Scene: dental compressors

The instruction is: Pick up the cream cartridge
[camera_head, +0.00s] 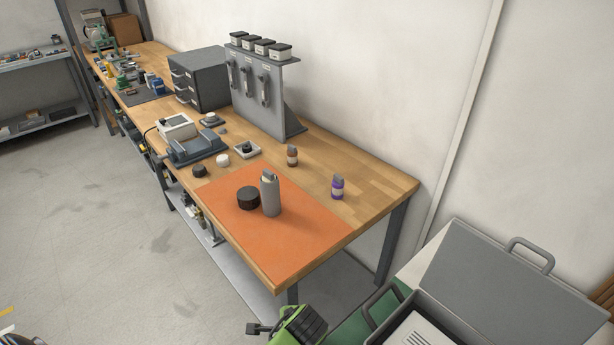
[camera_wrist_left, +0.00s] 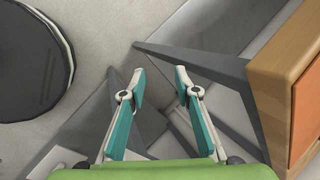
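A small cream-white round piece (camera_head: 222,159), which looks like the cream cartridge, stands on the wooden workbench behind the orange mat (camera_head: 300,238). A similar black piece (camera_head: 200,171) is left of it. My left gripper (camera_wrist_left: 159,80) is open and empty in the left wrist view. Its teal fingers are apart over the floor and steel legs beside the bench end. The cartridge is out of that view. In the head view, a green and black part of my arm shows at the bottom, well away from the cartridge. My right gripper is not seen.
A dark cylinder (camera_head: 248,198) and a grey bottle (camera_head: 270,194) stand on the mat. A brown bottle (camera_head: 292,156) and a purple bottle (camera_head: 338,187) are to the right. A grey open case (camera_head: 490,285) is at lower right. The mat's front is clear.

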